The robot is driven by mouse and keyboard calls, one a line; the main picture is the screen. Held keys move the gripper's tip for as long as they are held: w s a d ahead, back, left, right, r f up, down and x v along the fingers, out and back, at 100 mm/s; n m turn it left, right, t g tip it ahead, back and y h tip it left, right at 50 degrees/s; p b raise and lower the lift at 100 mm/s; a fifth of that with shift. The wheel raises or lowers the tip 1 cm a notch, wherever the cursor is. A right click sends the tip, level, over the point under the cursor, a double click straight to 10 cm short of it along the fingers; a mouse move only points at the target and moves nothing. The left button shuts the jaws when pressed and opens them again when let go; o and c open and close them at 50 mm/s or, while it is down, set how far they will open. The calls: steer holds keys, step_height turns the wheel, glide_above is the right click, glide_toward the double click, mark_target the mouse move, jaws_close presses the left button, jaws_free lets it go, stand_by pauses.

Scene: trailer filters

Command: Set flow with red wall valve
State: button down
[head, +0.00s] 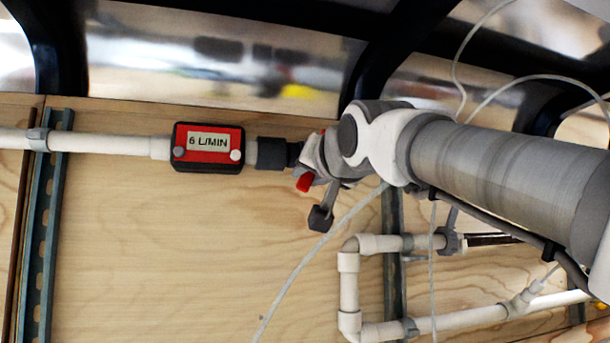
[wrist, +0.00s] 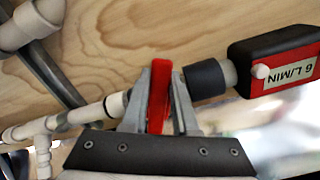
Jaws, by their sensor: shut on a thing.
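The red wall valve handle (wrist: 159,97) stands between the two fingers of my gripper (wrist: 159,100) in the wrist view. My gripper is shut on it. In the head view the red handle (head: 305,182) shows only in part; my gripper and wrist hide most of the valve. The flow meter (head: 208,148), a red and black box, sits on the pipe left of the valve and reads "6 L/MIN". It also shows at the right in the wrist view (wrist: 278,67), tilted, with the same reading.
A white pipe (head: 105,143) runs left from the meter along the plywood wall (head: 150,250). A vertical metal strut (head: 45,230) stands at the left. More white pipes (head: 348,290) bend below my arm. Thin pale cables (head: 315,255) hang near my arm.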

steer(key=shift+d+f+n, duration=0.1)
steer(key=shift+d+n, duration=0.05)
steer(key=shift+n, duration=0.25)
steer(key=c, duration=0.7)
jaws_free()
steer(key=b+v, duration=0.3)
steer(key=v, duration=1.4)
steer(key=shift+s, duration=0.2)
